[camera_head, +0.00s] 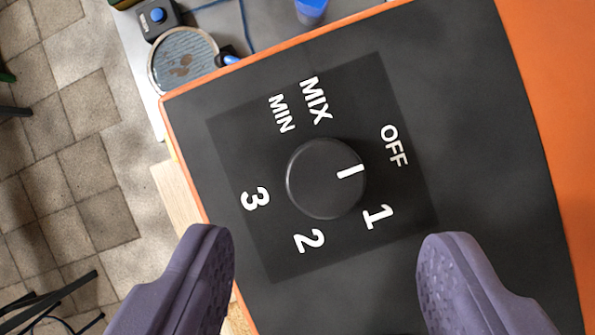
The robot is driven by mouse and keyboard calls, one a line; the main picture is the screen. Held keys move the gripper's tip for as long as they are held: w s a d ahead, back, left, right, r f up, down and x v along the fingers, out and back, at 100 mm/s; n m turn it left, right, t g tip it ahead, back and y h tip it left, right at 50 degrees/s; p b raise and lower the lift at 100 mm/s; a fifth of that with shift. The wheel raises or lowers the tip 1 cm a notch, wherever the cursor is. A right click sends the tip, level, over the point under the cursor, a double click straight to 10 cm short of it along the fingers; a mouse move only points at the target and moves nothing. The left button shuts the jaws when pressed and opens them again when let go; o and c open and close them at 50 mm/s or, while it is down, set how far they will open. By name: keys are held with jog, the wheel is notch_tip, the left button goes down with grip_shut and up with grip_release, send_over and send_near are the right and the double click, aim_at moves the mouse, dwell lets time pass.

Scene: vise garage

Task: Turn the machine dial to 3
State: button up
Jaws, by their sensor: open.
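The dial (318,185) is a round black knob on the dark face of the machine (480,130), in the middle of the view. Its white pointer mark (350,171) points right and slightly up, toward OFF (393,146). Label 1 (377,216) is at its lower right, 2 (309,241) is below and 3 (256,198) is to its left. MIN and MIX are above it. My gripper (328,250) is open, with purple fingers wide apart at the bottom, one on each side below the dial. Nothing is between the fingers, and they appear apart from the dial.
The orange machine casing (550,80) borders the black panel. Tiled floor (90,150) shows at left.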

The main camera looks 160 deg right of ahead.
aim_at(327, 187)
jog(key=x, duration=0.6)
jog(key=shift+w+r+p, duration=0.1)
jog(key=shift+p, duration=0.25)
jog(key=shift+c, duration=0.2)
jog(key=c, duration=1)
